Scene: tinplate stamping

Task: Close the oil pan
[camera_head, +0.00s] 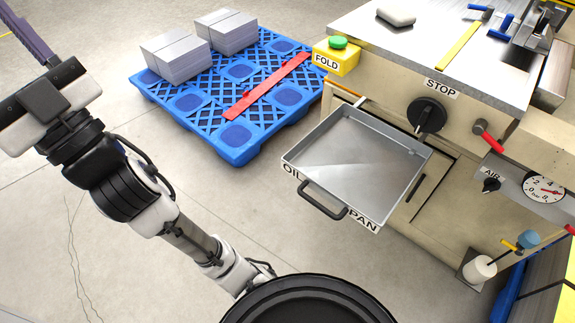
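The oil pan (365,165) is a shallow grey metal drawer pulled out from the front of the beige machine. It has a black bar handle (322,200) on its front face, between the words OIL and PAN. The pan looks empty. My arm reaches up the left side of the picture, well to the left of the pan and apart from it. The wrist end of my arm is at the upper left. My gripper's fingertips cannot be made out, so whether it is open or shut does not show.
The beige machine (405,90) fills the right side, with a STOP knob (427,115), a yellow FOLD button box (337,57), a red lever (488,136) and an air gauge (544,189). A blue pallet (240,135) with grey sheet stacks (178,55) lies behind. Floor left of the pan is clear.

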